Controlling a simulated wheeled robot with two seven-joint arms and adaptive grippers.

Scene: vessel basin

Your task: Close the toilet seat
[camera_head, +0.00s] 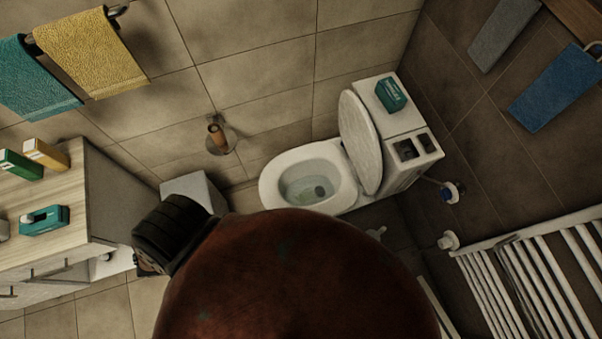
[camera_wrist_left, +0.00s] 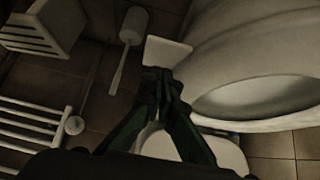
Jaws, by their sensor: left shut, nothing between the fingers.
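The white toilet (camera_head: 275,180) stands against the tiled wall in the head view, with its bowl open. Its lid (camera_head: 360,140) is raised and leans back toward the cistern (camera_head: 400,115). In the wrist view my left gripper (camera_wrist_left: 163,78) is shut and empty, its dark fingers together in front of large white curved surfaces that look like the toilet (camera_wrist_left: 240,60). I cannot tell whether the fingertips touch them. In the head view my own arm covers the lower middle and hides the left gripper. My right gripper is not in view.
A teal box (camera_head: 391,93) sits on the cistern. A paper roll holder (camera_head: 217,137) is on the wall left of the toilet.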

